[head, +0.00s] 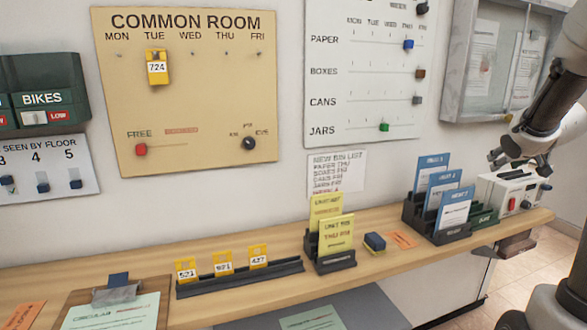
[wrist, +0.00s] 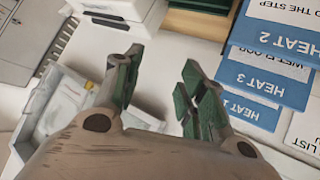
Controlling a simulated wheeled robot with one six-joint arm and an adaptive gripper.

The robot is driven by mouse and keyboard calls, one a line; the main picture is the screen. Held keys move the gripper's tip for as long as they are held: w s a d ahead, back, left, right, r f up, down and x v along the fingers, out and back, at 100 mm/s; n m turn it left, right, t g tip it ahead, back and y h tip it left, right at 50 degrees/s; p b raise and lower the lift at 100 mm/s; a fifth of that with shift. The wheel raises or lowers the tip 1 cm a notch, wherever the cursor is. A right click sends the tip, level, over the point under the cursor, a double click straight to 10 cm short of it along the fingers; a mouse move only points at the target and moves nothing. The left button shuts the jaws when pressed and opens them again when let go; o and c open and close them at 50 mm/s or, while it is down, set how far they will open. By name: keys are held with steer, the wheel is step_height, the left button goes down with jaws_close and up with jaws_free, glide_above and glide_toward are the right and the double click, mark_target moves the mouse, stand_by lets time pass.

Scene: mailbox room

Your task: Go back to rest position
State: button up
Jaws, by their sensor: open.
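My gripper (head: 521,162) is at the right of the head view, above the right end of the wooden shelf (head: 372,262). In the wrist view my gripper (wrist: 155,88) shows two green-padded fingers spread apart with nothing between them. Below it in the head view is a small white device (head: 500,190) with a red part. Blue cards (head: 454,208) stand in a dark rack to the left of the gripper. In the wrist view the blue cards (wrist: 270,82) lie to the right of the fingers, with "HEAT 2" and "HEAT 3" legible.
A Common Room board (head: 188,95) holds a yellow 724 tag (head: 157,68) under TUE. A white slider board (head: 365,75) and a grey-framed case (head: 490,62) hang to its right. Yellow cards (head: 335,233) and a tag rail (head: 240,278) stand on the shelf.

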steer(key=s+a+f+m+g, duration=0.1)
steer(key=s+a+f+g, duration=0.2)
steer(key=s, duration=0.7)
steer(key=s+a+f+g, duration=0.1)
steer(key=s+a+g, duration=0.4)
steer(key=s, duration=0.4)
steer(key=s+a+r+n+t+y, duration=0.1)
steer(key=s+a+r+n+y, duration=0.1)
steer(key=s+a, duration=0.9)
steer(key=shift+s+a+r+t+y, duration=0.4)
steer(key=shift+a+y, duration=0.5)
steer(key=shift+a, duration=1.45)
